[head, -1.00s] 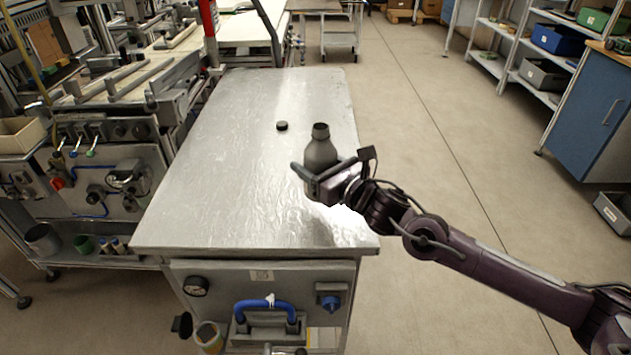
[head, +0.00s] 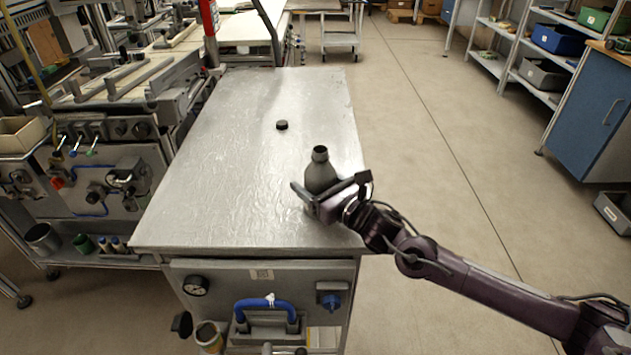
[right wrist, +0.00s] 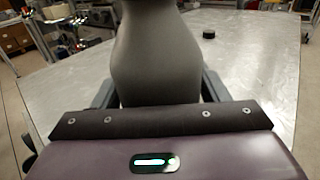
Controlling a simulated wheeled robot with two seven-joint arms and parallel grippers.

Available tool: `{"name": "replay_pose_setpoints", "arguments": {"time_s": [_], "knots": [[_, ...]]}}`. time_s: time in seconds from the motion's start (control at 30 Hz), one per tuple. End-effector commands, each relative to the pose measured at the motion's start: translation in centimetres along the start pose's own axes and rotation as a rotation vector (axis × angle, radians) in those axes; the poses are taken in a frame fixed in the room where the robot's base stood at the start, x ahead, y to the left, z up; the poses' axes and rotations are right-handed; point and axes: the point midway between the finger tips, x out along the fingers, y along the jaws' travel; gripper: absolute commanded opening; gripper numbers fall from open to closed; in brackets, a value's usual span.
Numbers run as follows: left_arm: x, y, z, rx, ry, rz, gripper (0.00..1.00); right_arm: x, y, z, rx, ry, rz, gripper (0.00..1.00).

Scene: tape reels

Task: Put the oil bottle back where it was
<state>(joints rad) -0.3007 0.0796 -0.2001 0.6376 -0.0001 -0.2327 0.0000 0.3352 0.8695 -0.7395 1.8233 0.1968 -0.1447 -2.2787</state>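The oil bottle (head: 320,170) is dark grey with an open neck and stands close to upright over the right side of the metal table. My right gripper (head: 316,198) is around its lower body, one finger on each side; the bottle also fills the middle of the right wrist view (right wrist: 158,55). The fingers look closed against its sides. The bottle's base is hidden behind the gripper, so I cannot tell whether it touches the table. My left gripper is not in view.
A small black cap (head: 282,125) lies on the metal table (head: 215,170), beyond the bottle. The rest of the tabletop is bare. A machine with levers (head: 100,170) stands along the left side. Open floor lies to the right, with shelves and a blue cabinet (head: 590,125) beyond.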

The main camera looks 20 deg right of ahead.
Motion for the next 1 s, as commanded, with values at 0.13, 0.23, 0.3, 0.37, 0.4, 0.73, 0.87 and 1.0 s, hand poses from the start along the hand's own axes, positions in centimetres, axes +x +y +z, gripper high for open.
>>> {"name": "replay_pose_setpoints", "arguments": {"time_s": [0.13,0.23,0.3,0.37,0.4,0.73,0.87,1.0], "knots": [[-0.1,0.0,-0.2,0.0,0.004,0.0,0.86,0.0,0.0,0.0,0.0,0.0,0.0,0.82],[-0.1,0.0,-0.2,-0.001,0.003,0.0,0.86,0.0,0.0,0.0,0.0,0.0,0.0,0.82],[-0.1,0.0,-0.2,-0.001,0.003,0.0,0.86,0.0,0.0,0.0,0.0,0.0,0.0,0.82],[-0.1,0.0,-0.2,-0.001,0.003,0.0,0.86,0.0,0.0,0.1,0.0,0.0,0.0,0.82],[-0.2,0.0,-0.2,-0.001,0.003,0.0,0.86,0.0,0.0,0.2,0.0,0.0,0.0,0.82],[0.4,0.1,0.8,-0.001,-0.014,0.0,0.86,-5.0,-0.1,-0.1,-0.004,0.006,0.0,0.82],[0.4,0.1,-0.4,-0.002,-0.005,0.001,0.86,-7.7,-0.1,-0.1,-0.003,0.007,0.0,0.82],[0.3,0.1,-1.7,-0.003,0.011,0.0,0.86,-9.9,-0.1,0.0,-0.003,0.007,0.0,0.82]]}}
